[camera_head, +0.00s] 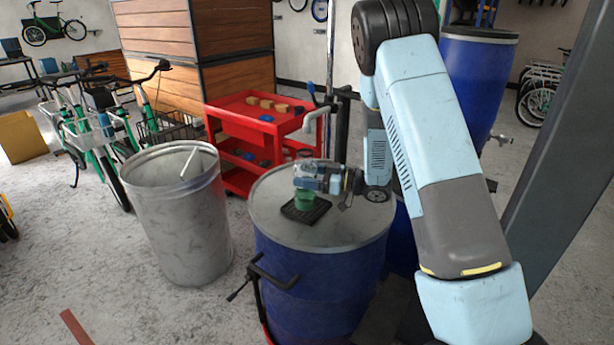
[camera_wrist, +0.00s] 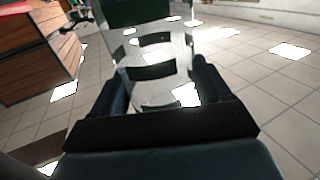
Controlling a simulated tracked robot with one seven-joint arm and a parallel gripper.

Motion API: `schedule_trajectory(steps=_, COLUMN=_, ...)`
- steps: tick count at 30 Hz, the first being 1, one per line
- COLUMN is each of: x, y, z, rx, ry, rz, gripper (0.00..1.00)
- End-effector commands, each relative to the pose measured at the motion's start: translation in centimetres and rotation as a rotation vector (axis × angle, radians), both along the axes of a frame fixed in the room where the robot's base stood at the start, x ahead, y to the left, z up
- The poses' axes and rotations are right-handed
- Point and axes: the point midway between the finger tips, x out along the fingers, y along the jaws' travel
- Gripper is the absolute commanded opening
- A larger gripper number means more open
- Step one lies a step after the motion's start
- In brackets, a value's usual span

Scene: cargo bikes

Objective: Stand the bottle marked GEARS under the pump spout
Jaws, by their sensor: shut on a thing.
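A bottle (camera_head: 304,201) shows green at its lower part in the head view, just below my gripper (camera_head: 312,180). It is upright and over the black drip tray (camera_head: 316,214) on the drum lid; I cannot tell whether it touches the tray. In the wrist view, which looks upside down, the clear bottle (camera_wrist: 155,52) with dark bands sits between my two fingers. My gripper is shut on it. No lettering is readable. The bottle's top is hidden by my gripper in the head view.
The blue drum (camera_head: 320,275) has a wide grey lid (camera_head: 340,234) with free room around the tray. A grey metal bin (camera_head: 180,225) stands at the left. A red cart (camera_head: 250,125) with small parts stands behind, beside wooden crates (camera_head: 200,45). Green bikes (camera_head: 95,130) stand farther left.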

Motion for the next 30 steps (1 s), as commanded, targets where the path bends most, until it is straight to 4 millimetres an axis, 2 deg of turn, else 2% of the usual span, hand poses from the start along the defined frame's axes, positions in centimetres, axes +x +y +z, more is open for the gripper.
schedule_trajectory(steps=2, x=0.0, y=0.0, z=-0.1, rx=0.0, ry=0.0, rz=0.0, gripper=0.35)
schedule_trajectory(steps=3, x=0.0, y=0.0, z=-0.2, rx=0.0, ry=0.0, rz=0.0, gripper=0.79)
schedule_trajectory(steps=9, x=0.0, y=0.0, z=-0.2, rx=0.0, ry=0.0, rz=0.001, gripper=0.98)
schedule_trajectory(steps=19, x=0.0, y=0.1, z=0.1, rx=0.0, ry=-0.001, rz=0.002, gripper=1.0)
schedule_trajectory(steps=23, x=-0.3, y=-1.2, z=0.0, rx=0.0, ry=0.0, rz=0.0, gripper=1.0)
schedule_trajectory(steps=30, x=-1.4, y=-5.2, z=0.1, rx=0.0, ry=0.001, rz=-0.003, gripper=1.0)
